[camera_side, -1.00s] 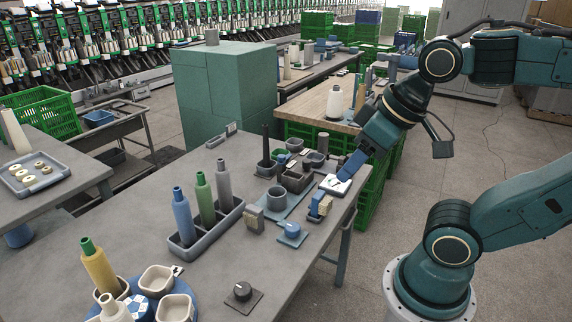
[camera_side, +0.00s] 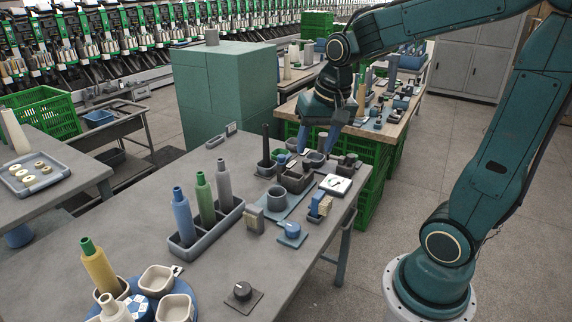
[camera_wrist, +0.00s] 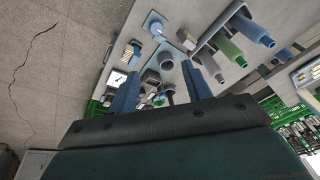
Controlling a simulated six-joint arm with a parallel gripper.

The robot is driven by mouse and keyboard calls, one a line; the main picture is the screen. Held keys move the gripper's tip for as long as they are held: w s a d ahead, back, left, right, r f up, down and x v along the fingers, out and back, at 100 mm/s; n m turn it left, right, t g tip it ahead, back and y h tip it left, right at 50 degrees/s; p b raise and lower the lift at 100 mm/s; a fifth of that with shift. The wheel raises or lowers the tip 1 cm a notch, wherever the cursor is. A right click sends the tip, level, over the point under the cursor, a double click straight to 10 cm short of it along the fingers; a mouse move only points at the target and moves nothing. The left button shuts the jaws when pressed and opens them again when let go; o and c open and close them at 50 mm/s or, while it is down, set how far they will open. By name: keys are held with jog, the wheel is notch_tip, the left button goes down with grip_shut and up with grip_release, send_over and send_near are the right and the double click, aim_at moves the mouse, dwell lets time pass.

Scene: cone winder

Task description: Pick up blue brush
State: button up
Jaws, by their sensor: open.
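A small blue item with a pale end, which I take to be the blue brush (camera_wrist: 159,99), shows between my fingers in the wrist view, among dark cups. In the side view a blue piece (camera_side: 283,157) beside the cups seems to be the same thing; its shape is too small to tell. My gripper (camera_side: 313,152) points down over the far right part of the grey table, its two blue fingers apart and empty. In the wrist view my gripper (camera_wrist: 161,68) spans the cup area. I cannot tell its exact height above the brush.
Dark cups (camera_side: 297,178), a white square dial (camera_side: 335,184), a blue-and-tan block (camera_side: 320,206) and a blue knob (camera_side: 291,230) stand close by. A rack (camera_side: 207,232) of tall bobbins is to the left.

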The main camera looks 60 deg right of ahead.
jog(key=w+d+f+m+g, duration=0.2)
jog(key=w+d+f+m, duration=0.3)
jog(key=d, duration=0.3)
jog(key=m, duration=0.5)
send_over(319, 194)
notch_tip(319, 194, down, 10)
jog(key=shift+w+a+r+g+y, duration=0.1)
jog(key=shift+r+g+y, duration=0.05)
jog(key=shift+g+y, duration=0.25)
notch_tip(319, 194, down, 8)
jog(key=shift+f, duration=0.25)
jog(key=shift+f, duration=0.15)
jog(key=shift+f, duration=2.45)
